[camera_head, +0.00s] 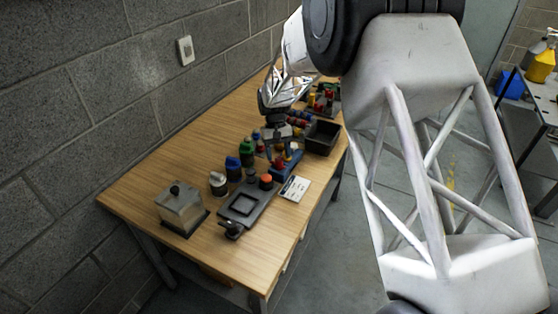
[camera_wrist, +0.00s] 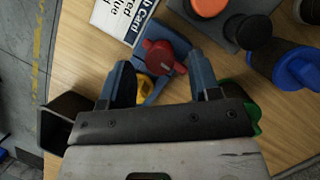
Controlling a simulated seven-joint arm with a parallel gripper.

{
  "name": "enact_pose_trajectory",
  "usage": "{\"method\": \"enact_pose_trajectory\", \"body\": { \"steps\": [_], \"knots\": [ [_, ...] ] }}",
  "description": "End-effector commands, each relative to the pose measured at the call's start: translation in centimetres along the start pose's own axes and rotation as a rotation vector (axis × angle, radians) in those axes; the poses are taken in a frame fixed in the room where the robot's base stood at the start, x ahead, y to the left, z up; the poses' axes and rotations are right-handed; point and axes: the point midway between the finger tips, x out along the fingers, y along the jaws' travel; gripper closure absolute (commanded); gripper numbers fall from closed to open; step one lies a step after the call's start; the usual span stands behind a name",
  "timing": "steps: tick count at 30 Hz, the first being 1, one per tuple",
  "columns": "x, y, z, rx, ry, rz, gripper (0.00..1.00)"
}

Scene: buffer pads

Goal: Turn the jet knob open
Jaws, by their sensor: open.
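A red knob (camera_wrist: 160,57) sits on a blue base (camera_wrist: 168,36) in the wrist view, with a yellow knob (camera_wrist: 145,88) beside it, partly covered by my gripper. No label shows which is the jet knob. My gripper (camera_wrist: 159,64) is open, its two blue-grey fingers apart on either side of the red knob; contact cannot be told.
A printed card (camera_head: 294,188) lies in front of the base. A black open bin (camera_head: 322,138) stands behind it to the right.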

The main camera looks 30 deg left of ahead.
Motion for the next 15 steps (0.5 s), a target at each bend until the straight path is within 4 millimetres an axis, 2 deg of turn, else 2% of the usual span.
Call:
{"method": "enact_pose_trajectory", "body": {
  "steps": [6, 15],
  "knots": [
    [2.0, 0.0, 0.0, 0.0, 0.0, 0.0, 0.43],
    [2.7, 0.0, 0.0, 0.0, 0.001, 0.0, 0.43]
  ]
}}
